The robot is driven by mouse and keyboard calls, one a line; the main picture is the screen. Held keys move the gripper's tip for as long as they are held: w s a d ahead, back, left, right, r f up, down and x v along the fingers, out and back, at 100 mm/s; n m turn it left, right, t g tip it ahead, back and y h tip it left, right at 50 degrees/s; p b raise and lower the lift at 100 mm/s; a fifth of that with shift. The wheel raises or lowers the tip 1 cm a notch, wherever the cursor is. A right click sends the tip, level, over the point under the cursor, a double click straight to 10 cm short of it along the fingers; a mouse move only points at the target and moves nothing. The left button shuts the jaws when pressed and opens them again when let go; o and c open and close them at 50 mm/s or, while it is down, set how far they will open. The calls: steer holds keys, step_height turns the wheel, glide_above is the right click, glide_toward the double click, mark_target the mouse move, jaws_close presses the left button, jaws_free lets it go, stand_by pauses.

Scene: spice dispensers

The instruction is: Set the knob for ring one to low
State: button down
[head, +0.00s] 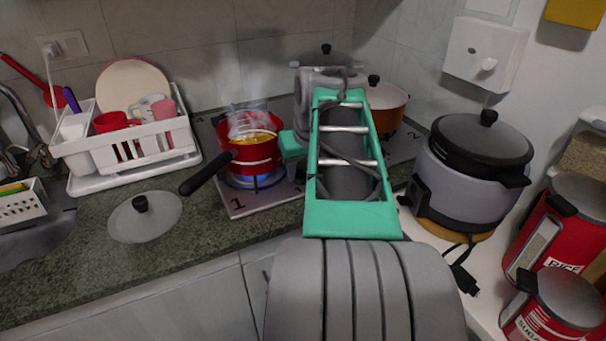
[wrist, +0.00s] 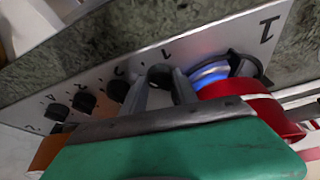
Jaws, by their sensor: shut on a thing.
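The knob for ring one (wrist: 160,75) is black and round, by a small "1" on the grey stove panel in the wrist view. My gripper (wrist: 161,92) is shut on this knob, one grey finger on each side. The knob's setting cannot be read. Ring one (wrist: 210,72) burns with a blue flame, which also shows in the head view (head: 254,181) beside a printed "1". A red saucepan (head: 255,156) with yellow contents and a black handle stands over it, steaming. In the head view my arm hides the knobs and fingertips.
Other black knobs (wrist: 84,101) sit in a row left of the held knob in the wrist view. A glass lid (head: 146,222) lies on the counter. A white dish rack (head: 108,160) stands left, and a cooker (head: 465,185) right. An orange pot (head: 388,102) is behind my arm.

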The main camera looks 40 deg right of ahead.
steer(key=shift+m, duration=0.7)
steer(key=shift+h+b, duration=0.3)
steer(key=c, duration=0.9)
jaws_free()
steer(key=shift+c, duration=0.2)
steer(key=p+v, duration=0.1)
steer(key=v, duration=0.6)
steer(key=shift+r+p, duration=0.3)
steer(key=shift+r, duration=0.1)
steer(key=shift+a, duration=0.1)
